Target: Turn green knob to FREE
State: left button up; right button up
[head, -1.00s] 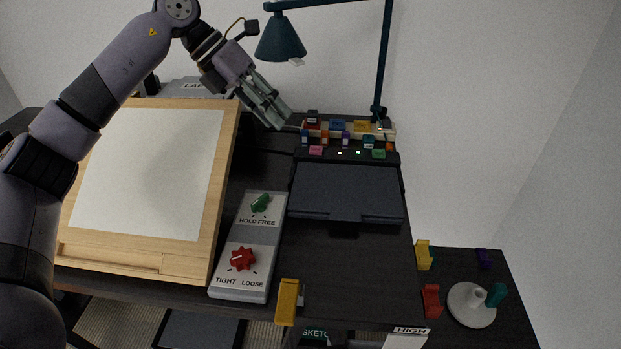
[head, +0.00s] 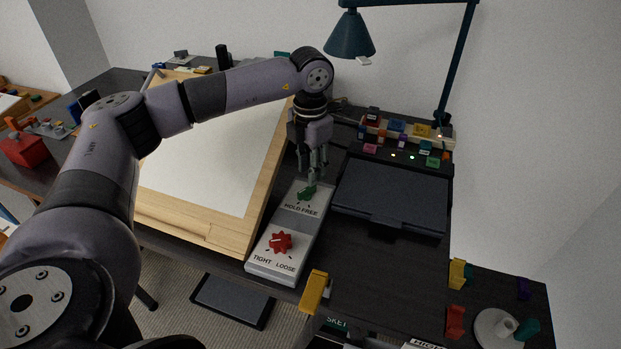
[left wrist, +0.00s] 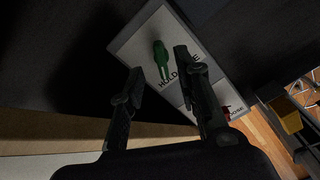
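The green knob (head: 308,193) sits at the far end of a grey control panel (head: 272,262), above the words HOLD and FREE. A red knob (head: 280,242) marked TIGHT and LOOSE sits at the near end. My left gripper (head: 314,172) points down just above the green knob. In the left wrist view the gripper (left wrist: 157,72) is open, and the green knob (left wrist: 162,60) shows between and beyond its fingertips. Whether the fingers touch the knob is unclear. The knob's pointer setting is too small to read surely. My right gripper is not in view.
A tilted wooden drawing board (head: 190,232) stands close left of the panel. A dark flat case (head: 392,198) lies to its right, with a rack of small coloured blocks behind. A teal lamp (head: 350,36) hangs over the back. A yellow piece (head: 314,291) is at the desk's front edge.

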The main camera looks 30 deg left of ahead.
aim_at(307, 193)
pick_arm(q)
jog(key=shift+f+p, duration=0.45)
jog(key=shift+f, duration=2.15)
jog(key=shift+c, duration=0.6)
grip_shut()
